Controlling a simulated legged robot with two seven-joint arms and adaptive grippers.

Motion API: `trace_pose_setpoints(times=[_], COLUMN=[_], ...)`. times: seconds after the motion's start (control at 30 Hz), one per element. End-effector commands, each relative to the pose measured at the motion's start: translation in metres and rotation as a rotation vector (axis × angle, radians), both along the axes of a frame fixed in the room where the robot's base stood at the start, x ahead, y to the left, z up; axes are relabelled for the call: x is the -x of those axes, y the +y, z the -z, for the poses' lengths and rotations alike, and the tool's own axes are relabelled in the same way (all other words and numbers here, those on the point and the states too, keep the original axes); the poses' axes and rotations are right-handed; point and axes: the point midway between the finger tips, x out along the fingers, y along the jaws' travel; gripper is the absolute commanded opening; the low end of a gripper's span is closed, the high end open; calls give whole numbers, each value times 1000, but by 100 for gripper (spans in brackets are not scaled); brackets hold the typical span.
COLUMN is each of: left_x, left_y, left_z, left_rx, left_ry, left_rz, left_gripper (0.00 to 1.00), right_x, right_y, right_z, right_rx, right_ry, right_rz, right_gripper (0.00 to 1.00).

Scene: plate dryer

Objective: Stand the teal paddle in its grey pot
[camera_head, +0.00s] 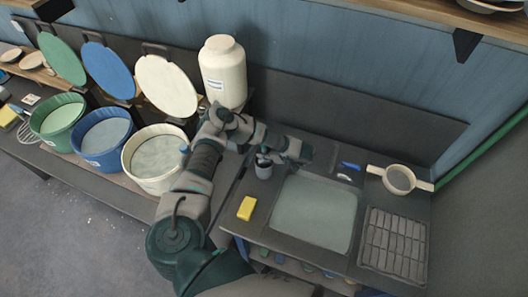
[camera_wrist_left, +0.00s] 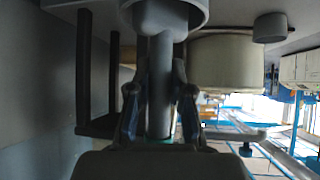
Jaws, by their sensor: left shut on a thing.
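The grey pot (camera_head: 264,169) stands on the counter at the left back corner of the sink. My left gripper (camera_head: 272,155) is low, just above and behind the pot's rim. In the left wrist view the gripper (camera_wrist_left: 160,95) is shut on a straight grey shaft (camera_wrist_left: 161,70), which I take to be the paddle's. A little teal (camera_wrist_left: 163,140) shows at its lower end. The shaft's other end goes out of sight at the rim of a grey cup-shaped pot (camera_wrist_left: 165,14); whether it is inside cannot be told for certain. My right gripper is out of view.
A yellow sponge (camera_head: 246,208) lies left of the sink basin (camera_head: 313,213). A blue brush (camera_head: 350,166), a strainer (camera_head: 399,179) and a drying rack (camera_head: 393,246) are to the right. Several tubs, including a cream one (camera_head: 137,176), and a large white jar (camera_head: 223,70) stand left.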

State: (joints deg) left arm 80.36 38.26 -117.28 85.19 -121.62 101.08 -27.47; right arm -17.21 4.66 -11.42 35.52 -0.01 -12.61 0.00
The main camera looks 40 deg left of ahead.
Motion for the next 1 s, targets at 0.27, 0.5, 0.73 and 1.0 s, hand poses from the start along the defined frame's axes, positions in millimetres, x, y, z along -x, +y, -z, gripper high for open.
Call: trace_pose_setpoints(times=[0.27,0.5,0.73,1.0], left_x=[0,0,0,0], left_y=[0,0,0,0], left_z=[-1,3,6,6], left_rx=[0,0,0,0], left_ry=[-1,-1,-1,0], left_rz=[1,1,0,0], left_gripper=[0,0,37,49], right_x=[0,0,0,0], right_y=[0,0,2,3], right_z=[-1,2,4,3], right_rx=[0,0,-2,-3], right_ry=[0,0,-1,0], right_rz=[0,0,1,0], right_gripper=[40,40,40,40])
